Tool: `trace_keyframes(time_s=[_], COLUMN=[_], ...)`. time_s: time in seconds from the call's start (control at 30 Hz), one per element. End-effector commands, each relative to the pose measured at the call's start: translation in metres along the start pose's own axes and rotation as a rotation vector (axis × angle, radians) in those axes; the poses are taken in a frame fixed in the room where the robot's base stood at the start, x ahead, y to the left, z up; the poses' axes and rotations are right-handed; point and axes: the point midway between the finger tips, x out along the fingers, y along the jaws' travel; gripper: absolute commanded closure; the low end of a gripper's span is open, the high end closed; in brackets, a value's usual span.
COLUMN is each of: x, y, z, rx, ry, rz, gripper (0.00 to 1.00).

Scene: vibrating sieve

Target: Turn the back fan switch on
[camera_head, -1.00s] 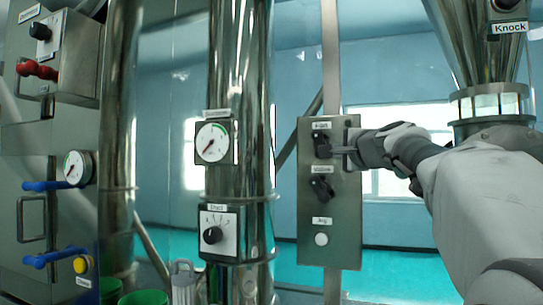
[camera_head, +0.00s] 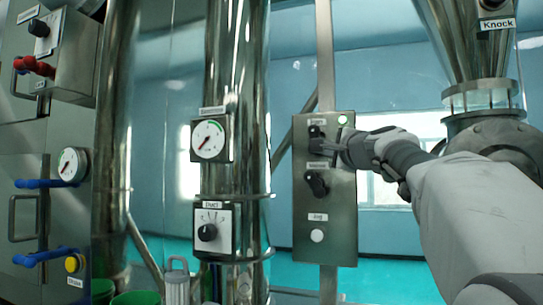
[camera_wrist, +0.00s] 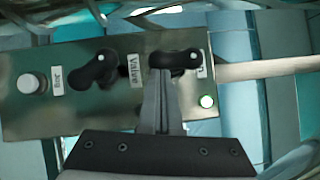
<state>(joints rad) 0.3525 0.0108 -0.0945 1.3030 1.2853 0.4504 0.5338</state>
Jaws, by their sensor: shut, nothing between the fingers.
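A grey metal control panel (camera_head: 343,245) stands in the middle right of the head view. Its upper black rotary switch (camera_head: 316,133) has a small label too blurred to read surely. A small green light (camera_head: 342,119) glows at its upper right; it also glows in the wrist view (camera_wrist: 207,101). My gripper (camera_head: 326,150) is shut and empty, its fingertips at this upper switch. In the wrist view my gripper (camera_wrist: 160,75) covers part of the switch (camera_wrist: 180,60), which lies crosswise over the tips; whether they touch is unclear.
Below is the black valve switch (camera_head: 316,184), labelled "Valve" in the wrist view, then a white jog button (camera_head: 317,236). A steel column (camera_head: 238,75) with a gauge (camera_head: 208,141) and dial (camera_head: 207,232) stands left. A hopper (camera_head: 473,40) stands right.

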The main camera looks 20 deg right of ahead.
Motion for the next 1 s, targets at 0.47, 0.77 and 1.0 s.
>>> trace_keyframes(time_s=[0.47, 0.77, 1.0], x=[0.0026, 0.0046, 0.0052], y=[0.0143, 0.0134, 0.0116], z=[0.0035, 0.0065, 0.0073], rx=[0.184, 0.273, 0.295], ry=[-0.001, 0.000, 0.001], rz=[-0.124, -0.183, -0.197], gripper=[1.00, 1.00, 1.00])
